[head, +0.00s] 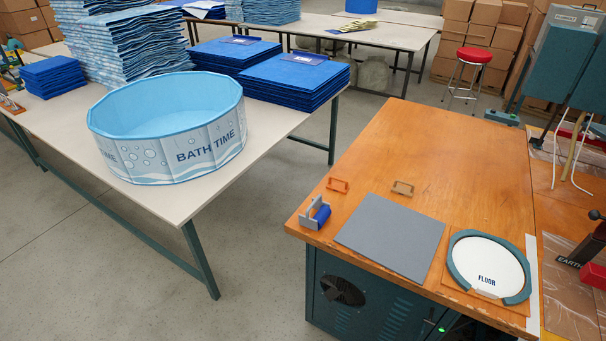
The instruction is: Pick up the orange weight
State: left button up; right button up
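A small orange piece (338,185), which looks like the orange weight, lies near the left edge of the wooden worktable (450,150). A similar tan-brown piece (402,189) lies a little to its right. Both look like low blocks or handles; their exact shape is too small to tell. Neither of my grippers shows in the head view.
A blue roller on a grey bracket (315,213), a grey sheet (390,235) and a round white "FLOOR" disc (487,266) lie in front of the orange piece. The worktable behind is clear. A blue pool (170,125) stands on the left table.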

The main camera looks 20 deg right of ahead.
aim_at(342, 188)
jog(key=z, duration=0.2)
jog(key=i, duration=0.9)
jog(key=z, duration=0.55)
